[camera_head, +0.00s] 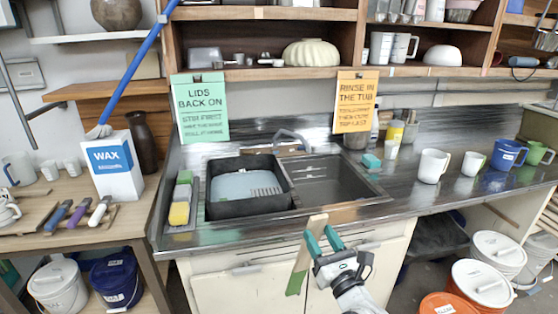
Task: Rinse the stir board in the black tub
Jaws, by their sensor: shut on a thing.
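The stir board (300,262) is a flat wooden stick, pale at its top and green at its lower end. My gripper (322,243), with green fingers, is shut on it near its upper part. The board hangs tilted in front of the cabinet below the counter edge, its green end low. The black tub (228,210) sits in the left sink basin, with pale bluish water showing in it. My gripper and the board are to the right of and nearer than the tub, apart from it.
An empty-looking sink basin (335,191) is right of the tub. Sponges (180,212) lie in a tray at its left. A faucet (291,138) stands behind. Lidded buckets (482,282) stand on the floor at right.

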